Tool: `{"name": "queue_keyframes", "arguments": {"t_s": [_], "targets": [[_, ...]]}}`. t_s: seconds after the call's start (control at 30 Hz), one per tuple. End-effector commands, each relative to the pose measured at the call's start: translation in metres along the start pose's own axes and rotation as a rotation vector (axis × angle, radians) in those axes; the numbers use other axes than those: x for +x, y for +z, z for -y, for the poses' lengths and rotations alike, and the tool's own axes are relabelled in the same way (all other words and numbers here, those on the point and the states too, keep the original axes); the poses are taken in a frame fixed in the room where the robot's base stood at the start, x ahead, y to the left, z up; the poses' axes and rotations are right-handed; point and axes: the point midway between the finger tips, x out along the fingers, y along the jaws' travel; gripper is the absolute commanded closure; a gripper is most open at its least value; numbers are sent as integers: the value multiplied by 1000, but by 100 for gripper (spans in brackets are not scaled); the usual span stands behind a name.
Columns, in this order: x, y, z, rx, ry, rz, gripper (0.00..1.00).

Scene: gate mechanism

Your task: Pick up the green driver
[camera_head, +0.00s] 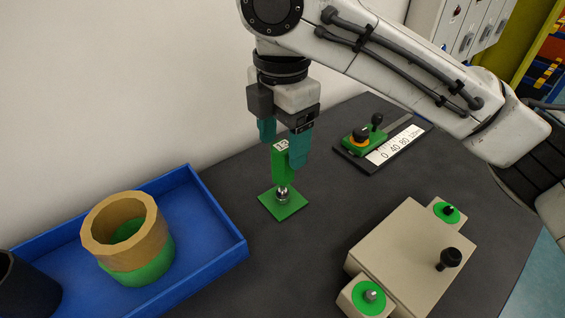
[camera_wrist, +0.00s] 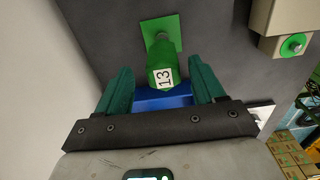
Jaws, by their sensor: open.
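The green driver (camera_head: 281,165) stands upright on a green square base plate (camera_head: 284,204) on the dark table. Its top carries a label reading 13, which also shows on the driver in the wrist view (camera_wrist: 161,68). My gripper (camera_head: 283,143) is above it, pointing down, with teal fingers on either side of the driver's upper part. In the wrist view my gripper (camera_wrist: 162,85) has its fingers apart, with visible gaps to the driver on both sides. The driver's lower end meets a silver metal piece on the plate.
A blue tray (camera_head: 219,222) at left holds a tan ring (camera_head: 125,222) on a green ring (camera_head: 140,263). A slide scale (camera_head: 393,145) lies behind. Dark table is clear between driver and block.

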Motion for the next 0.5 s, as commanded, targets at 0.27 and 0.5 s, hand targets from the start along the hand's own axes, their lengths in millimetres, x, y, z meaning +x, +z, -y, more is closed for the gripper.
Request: {"name": "queue_keyframes", "arguments": {"t_s": [0.27, 0.5], "targets": [[38, -1, 3, 1, -2, -1, 31], [45, -2, 3, 0, -1, 0, 31]]}}
